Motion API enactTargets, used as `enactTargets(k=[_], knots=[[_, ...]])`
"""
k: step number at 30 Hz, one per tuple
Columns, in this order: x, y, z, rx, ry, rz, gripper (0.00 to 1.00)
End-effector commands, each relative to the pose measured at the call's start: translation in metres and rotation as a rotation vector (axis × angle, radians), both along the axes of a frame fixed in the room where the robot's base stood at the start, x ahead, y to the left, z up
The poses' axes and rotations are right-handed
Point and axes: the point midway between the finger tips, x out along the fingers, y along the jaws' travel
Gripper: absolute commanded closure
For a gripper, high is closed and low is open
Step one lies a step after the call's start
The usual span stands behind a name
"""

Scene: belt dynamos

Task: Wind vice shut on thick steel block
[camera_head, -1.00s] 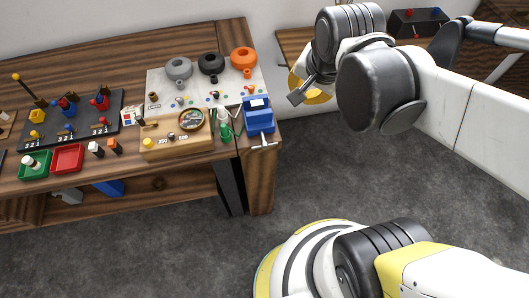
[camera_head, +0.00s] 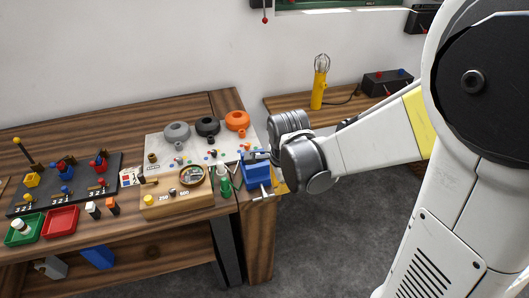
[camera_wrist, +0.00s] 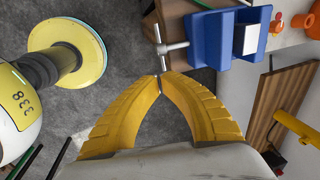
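The blue vice (camera_head: 257,175) is at the right front corner of the workbench, and it shows from close up in the wrist view (camera_wrist: 208,40). A pale grey block (camera_wrist: 246,40) sits at its jaws; I cannot tell whether both jaws touch it. The vice's metal cross-bar handle (camera_wrist: 163,50) sticks out from the screw toward my gripper. My gripper's yellow fingers (camera_wrist: 161,77) are nearly together, with the end of the bar between their tips. In the head view my gripper (camera_head: 281,187) is beside the vice, partly hidden by my wrist.
A wooden block with a round dial (camera_head: 190,176) and a green bottle (camera_head: 224,184) stand left of the vice. A grey board with several rings (camera_head: 178,133) lies behind. A second bench (camera_head: 290,109) holds a yellow lamp (camera_head: 319,83). The floor in front is clear.

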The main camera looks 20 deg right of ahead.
Motion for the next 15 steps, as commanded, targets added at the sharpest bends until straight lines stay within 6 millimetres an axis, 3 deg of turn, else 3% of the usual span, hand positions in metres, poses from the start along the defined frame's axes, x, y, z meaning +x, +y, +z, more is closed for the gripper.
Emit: enactTargets(k=[1,6,15], knots=[[0.002,0.000,-0.013,0.000,0.000,0.000,1.00],[0.007,-0.001,-0.037,0.000,0.000,0.000,1.00],[0.009,-0.001,-0.047,0.001,0.000,0.001,1.00]])
